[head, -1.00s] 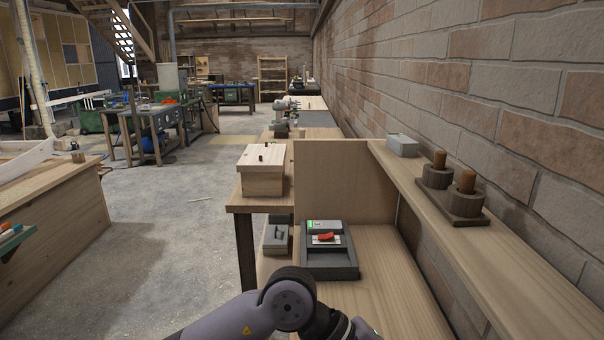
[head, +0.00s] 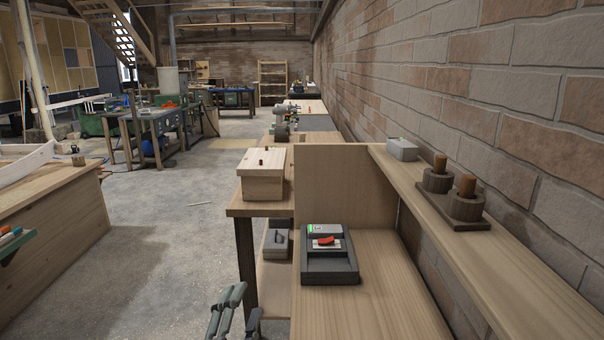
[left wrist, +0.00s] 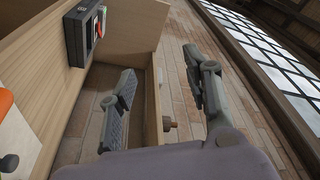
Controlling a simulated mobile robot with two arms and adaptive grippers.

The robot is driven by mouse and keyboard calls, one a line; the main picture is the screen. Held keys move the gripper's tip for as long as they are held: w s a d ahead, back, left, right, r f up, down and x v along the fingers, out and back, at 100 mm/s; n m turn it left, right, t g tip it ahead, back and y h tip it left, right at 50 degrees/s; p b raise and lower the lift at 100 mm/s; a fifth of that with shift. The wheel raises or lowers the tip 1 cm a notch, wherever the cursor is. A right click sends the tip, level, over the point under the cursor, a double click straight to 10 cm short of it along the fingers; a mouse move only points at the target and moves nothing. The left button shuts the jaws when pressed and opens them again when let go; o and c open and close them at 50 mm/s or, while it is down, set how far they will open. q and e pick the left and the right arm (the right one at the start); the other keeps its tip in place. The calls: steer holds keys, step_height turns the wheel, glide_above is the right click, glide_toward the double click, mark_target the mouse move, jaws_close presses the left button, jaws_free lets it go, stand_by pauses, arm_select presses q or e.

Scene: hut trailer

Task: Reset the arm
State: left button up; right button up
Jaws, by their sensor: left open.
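My left gripper (head: 246,302) shows at the bottom edge of the head view, left of the wooden bench (head: 385,310). Its fingers are apart with nothing between them. In the left wrist view the open fingers (left wrist: 158,66) stand wide apart in front of the bench and the brick wall. My right gripper is in neither view. A dark tray (head: 330,268) lies on the bench beyond my left gripper, apart from it. It holds a grey device with a green light and a red part (head: 327,241). The tray also shows in the left wrist view (left wrist: 77,40).
A lidded wooden box (head: 262,186) stands on the adjoining table. A grey case (head: 277,240) sits lower, beside the tray. The wall shelf (head: 480,250) carries a small grey box (head: 402,149) and a base with two wooden cylinders (head: 452,212).

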arm_select(q)
steer(key=s+a+f+n+g+y, duration=0.2)
steer(key=s+a+f+n+g, duration=0.25)
steer(key=f, duration=0.45)
steer(key=s+a+f+n+g+y, duration=0.1)
steer(key=s+a+f+n+g, duration=0.3)
steer(key=f, duration=0.5)
steer(key=s+a+f+n+g, duration=0.15)
steer(key=s+f+g, duration=0.3)
steer(key=s, duration=0.45)
steer(key=s+f+n+g, duration=0.25)
steer(key=s+f, duration=0.25)
steer(key=s, duration=0.3)
step_height(320, 180, down, 27)
steer(key=s+g, duration=0.2)
steer(key=s+a+f, duration=0.3)
steer(key=s+f, duration=1.2)
steer(key=shift+s+m+g, duration=0.35)
steer(key=shift+s+m, duration=0.05)
steer(key=shift+m, duration=0.05)
